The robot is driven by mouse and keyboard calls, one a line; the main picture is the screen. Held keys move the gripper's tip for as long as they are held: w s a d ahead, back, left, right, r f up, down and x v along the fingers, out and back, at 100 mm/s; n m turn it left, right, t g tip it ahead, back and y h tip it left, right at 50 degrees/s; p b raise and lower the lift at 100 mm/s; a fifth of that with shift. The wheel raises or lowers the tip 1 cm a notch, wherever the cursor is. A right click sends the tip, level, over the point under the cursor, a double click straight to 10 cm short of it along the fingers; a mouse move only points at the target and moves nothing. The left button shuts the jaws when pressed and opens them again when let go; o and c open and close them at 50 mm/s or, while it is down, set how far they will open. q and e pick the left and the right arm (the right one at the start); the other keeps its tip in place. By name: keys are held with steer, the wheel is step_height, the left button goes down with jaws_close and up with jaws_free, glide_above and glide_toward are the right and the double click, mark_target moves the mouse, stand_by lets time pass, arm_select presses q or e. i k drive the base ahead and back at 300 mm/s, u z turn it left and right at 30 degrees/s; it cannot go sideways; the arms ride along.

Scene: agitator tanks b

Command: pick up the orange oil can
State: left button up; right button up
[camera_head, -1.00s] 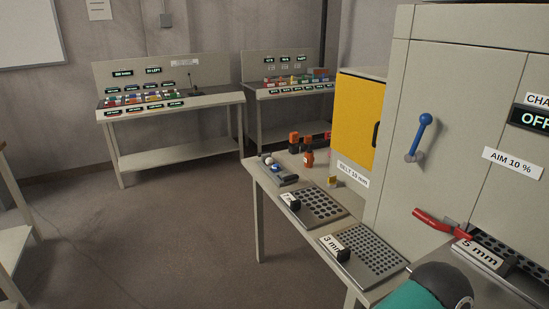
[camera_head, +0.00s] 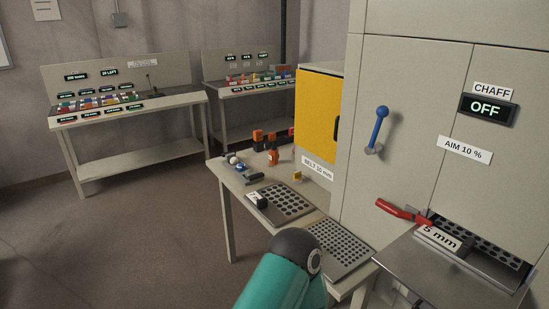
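A small upright orange object (camera_head: 273,155), which looks like the oil can, stands on the side table (camera_head: 217,172) left of the yellow door. An orange and dark object (camera_head: 259,137) is just behind it, and the two partly overlap in view. Fine detail is too small to tell. A teal arm part of mine with a dark rounded end comes up from the bottom middle, well nearer than the can. Neither of my grippers shows in the head view.
On the side table are a blue-grey device (camera_head: 243,171), perforated plates (camera_head: 280,203) and a small yellow block (camera_head: 297,176). A large cabinet (camera_head: 400,110) with a blue lever (camera_head: 377,130) and a red handle (camera_head: 402,211) fills the right. Open floor lies left.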

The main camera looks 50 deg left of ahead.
mark_target(273, 156)
steer(key=z, duration=0.05)
steer(key=k, duration=1)
steer(key=u, duration=1.05)
steer(key=i, duration=0.4)
steer(key=u, duration=0.45)
steer(key=i, duration=0.65)
steer(key=z, duration=0.25)
steer(key=k, duration=0.75)
steer(key=u, duration=0.2)
steer(key=i, duration=0.7)
